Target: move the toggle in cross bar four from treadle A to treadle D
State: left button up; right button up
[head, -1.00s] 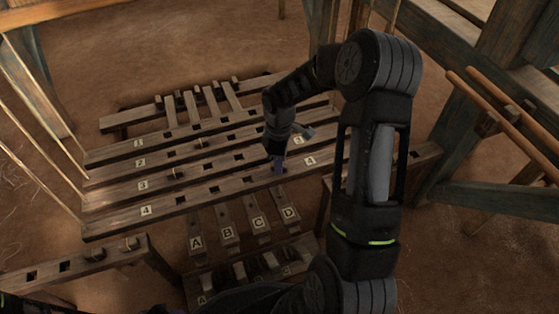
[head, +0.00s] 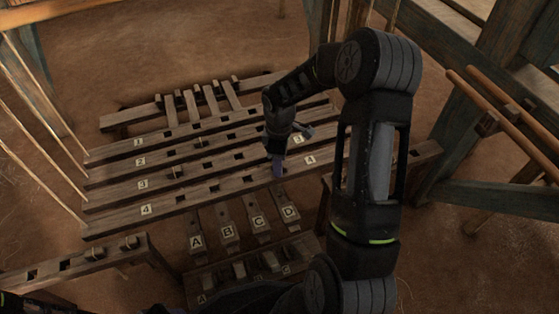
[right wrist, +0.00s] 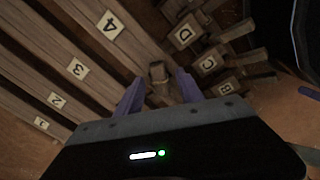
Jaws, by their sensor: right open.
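Cross bar four (head: 225,186) is the nearest of the slanting bars and carries a label 4 at each end. My right gripper (head: 279,170) points down at its right part, at the hole in line with treadle D (head: 289,216). In the right wrist view the purple fingers (right wrist: 158,92) are apart, with the wooden toggle (right wrist: 157,72) between them at the bar's edge. I cannot tell whether they touch it, or how deep it sits. Treadle A (head: 195,243) is the leftmost labelled treadle. Only a dark sliver of my left gripper (head: 168,311) shows at the bottom edge.
Cross bars three (head: 215,166), two (head: 185,153) and one (head: 180,134) lie behind, with toggles in some holes. Treadles B (head: 227,232) and C (head: 258,223) lie between A and D. A rack (head: 205,279) stands in front. A slotted beam (head: 75,266) is at the lower left.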

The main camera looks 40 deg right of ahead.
notch_tip(320, 180, up, 8)
jog(key=p, duration=0.3)
pick_arm(q)
jog(key=r, duration=0.3)
jog(key=shift+s+r, duration=0.3)
pick_arm(e)
jog(key=shift+f, duration=0.1)
pick_arm(q)
notch_tip(320, 180, up, 6)
jog(key=s+p, duration=0.1)
jog(key=p, duration=0.5)
jog(key=shift+s+d+r+g+p, duration=0.2)
jog(key=shift+d+r+g+p, duration=0.05)
jog(key=shift+d+g+p, duration=0.1)
pick_arm(e)
notch_tip(320, 180, up, 7)
